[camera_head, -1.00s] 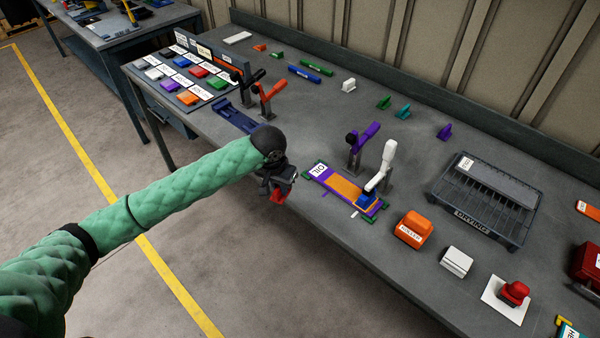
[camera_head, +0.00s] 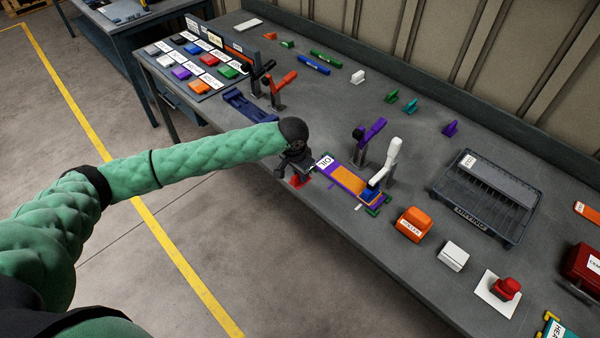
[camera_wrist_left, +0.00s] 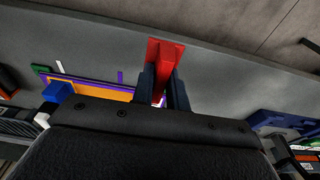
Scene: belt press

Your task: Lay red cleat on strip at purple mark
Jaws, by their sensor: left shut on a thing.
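My left gripper (camera_head: 297,176) is shut on the red cleat (camera_head: 300,181) near the table's front edge, just left of the strip. In the left wrist view the red cleat (camera_wrist_left: 163,62) is between the two fingers (camera_wrist_left: 161,88). The orange strip (camera_head: 348,181) lies on a purple-edged bed with a white label "OIL" at its far-left end and a blue block (camera_head: 371,195) at its right end. Purple marks (camera_head: 331,187) show at the bed's edge, partly beside my gripper. My right gripper is not in view.
A white-handled clamp (camera_head: 390,160) and a purple-handled clamp (camera_head: 369,137) stand behind the strip. An orange block (camera_head: 413,224) and a white block (camera_head: 453,257) stand to its right. A drying rack (camera_head: 485,195) is further right. Coloured cleats lie along the back.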

